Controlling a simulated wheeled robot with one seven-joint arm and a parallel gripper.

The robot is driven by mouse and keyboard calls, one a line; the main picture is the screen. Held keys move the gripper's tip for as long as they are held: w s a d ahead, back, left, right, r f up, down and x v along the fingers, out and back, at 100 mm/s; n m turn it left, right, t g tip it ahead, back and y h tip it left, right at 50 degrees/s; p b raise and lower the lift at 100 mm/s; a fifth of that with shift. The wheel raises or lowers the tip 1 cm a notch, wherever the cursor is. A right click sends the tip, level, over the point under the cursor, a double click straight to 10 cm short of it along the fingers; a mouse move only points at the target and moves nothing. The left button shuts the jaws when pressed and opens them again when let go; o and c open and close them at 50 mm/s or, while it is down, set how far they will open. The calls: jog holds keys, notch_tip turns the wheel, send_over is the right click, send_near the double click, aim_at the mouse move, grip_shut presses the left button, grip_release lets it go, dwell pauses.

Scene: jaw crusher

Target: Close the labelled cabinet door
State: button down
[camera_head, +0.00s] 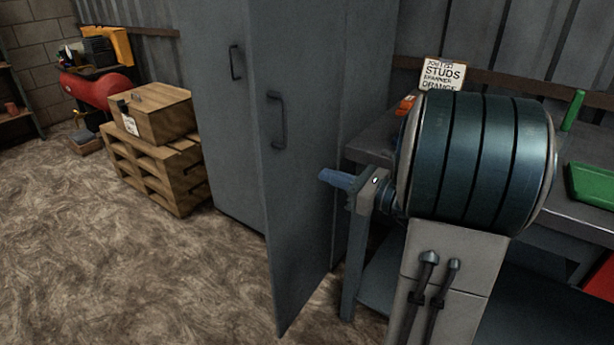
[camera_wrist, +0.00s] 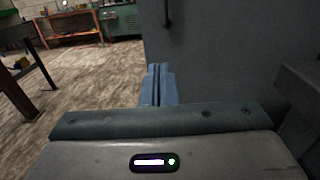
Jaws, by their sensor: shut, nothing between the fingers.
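A tall grey metal cabinet has its left door (camera_head: 222,110) in line with the front, with a dark handle. Its right door (camera_head: 300,200) stands open, swung out towards me, with its handle (camera_head: 277,119) near the free edge. The open door also fills the right of the wrist view (camera_wrist: 230,60). No label shows on the visible door faces. My gripper (camera_head: 325,176) has blue fingers, shut and empty, beside the outer face of the open door, below and right of the handle. It also shows in the wrist view (camera_wrist: 158,72). I cannot tell whether the fingertips touch the door.
A workbench (camera_head: 375,145) with a sign (camera_head: 442,74) and a green tray (camera_head: 592,184) stands at the right, close by my arm. The floor (camera_head: 120,260) in front is clear.

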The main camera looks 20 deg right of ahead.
aim_at(270, 157)
jog(key=b+x, duration=0.2)
jog(key=x, duration=1)
jog(key=shift+a+f, duration=0.1)
jog(key=shift+a, duration=0.05)
jog(key=shift+w+a, duration=0.25)
jog(key=shift+w, duration=0.15)
